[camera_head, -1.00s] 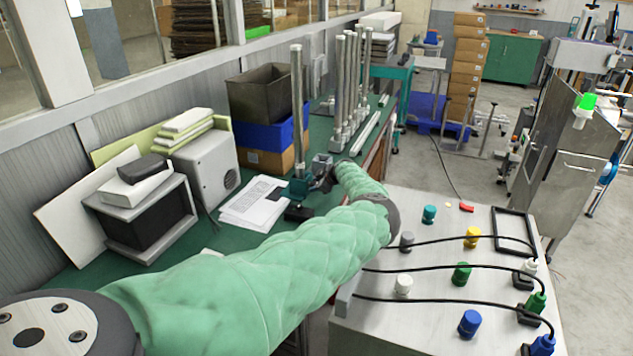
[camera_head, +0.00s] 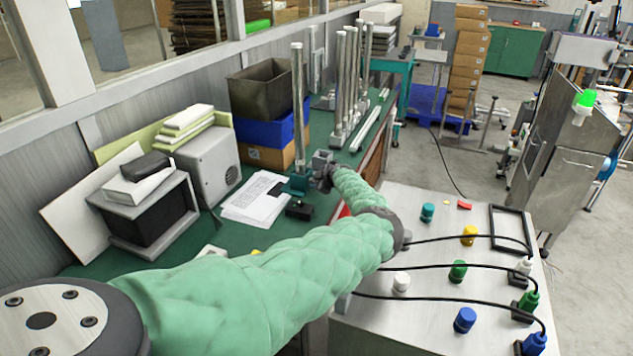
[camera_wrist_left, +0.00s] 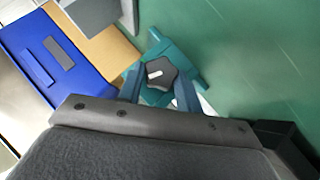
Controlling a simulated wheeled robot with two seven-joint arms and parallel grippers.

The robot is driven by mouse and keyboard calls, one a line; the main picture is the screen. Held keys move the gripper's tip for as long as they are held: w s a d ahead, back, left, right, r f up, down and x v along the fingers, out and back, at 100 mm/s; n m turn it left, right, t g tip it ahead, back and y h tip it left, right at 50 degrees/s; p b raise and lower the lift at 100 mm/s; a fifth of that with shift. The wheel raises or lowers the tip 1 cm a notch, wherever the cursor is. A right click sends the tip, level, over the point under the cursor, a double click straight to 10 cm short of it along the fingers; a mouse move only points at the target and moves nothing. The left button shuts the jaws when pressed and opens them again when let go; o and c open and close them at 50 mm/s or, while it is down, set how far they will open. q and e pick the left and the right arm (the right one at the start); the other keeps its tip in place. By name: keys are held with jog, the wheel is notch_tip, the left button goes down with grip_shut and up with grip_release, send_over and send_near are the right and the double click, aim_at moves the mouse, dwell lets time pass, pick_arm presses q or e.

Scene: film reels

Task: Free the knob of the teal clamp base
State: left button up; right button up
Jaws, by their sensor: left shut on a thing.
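The teal clamp base (camera_head: 299,183) stands on the green bench, with an upright metal post (camera_head: 297,100) rising from it. In the left wrist view the teal base (camera_wrist_left: 168,47) lies beyond its dark star-shaped knob (camera_wrist_left: 160,72), which has a pale bar mark at its middle. My left gripper (camera_head: 325,172) reaches the right side of the base. Its two fingers are on either side of the knob in the left wrist view (camera_wrist_left: 158,88) and are shut on it. In the head view the knob is hidden by the gripper. My right gripper is in neither view.
A small black block (camera_head: 299,210) and papers (camera_head: 255,197) lie close to the base. A blue bin (camera_head: 268,132) and a cardboard box (camera_head: 268,156) stand behind it. More posts (camera_head: 347,90) stand farther along the bench. A grey panel (camera_head: 400,325) with coloured knobs is at right.

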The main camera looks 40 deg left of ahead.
pick_arm(q)
jog(key=o, duration=1)
jog(key=shift+d, duration=0.1)
jog(key=shift+s+d+r, duration=0.1)
jog(key=shift+d+r, duration=0.25)
jog(key=shift+d, duration=0.15)
jog(key=v, duration=0.6)
jog(key=shift+r+b, duration=0.15)
jog(key=shift+b, duration=0.2)
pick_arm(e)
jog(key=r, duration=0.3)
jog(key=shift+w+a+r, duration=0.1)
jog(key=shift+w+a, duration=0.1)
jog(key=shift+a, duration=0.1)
pick_arm(q)
jog(key=shift+s+d, duration=0.15)
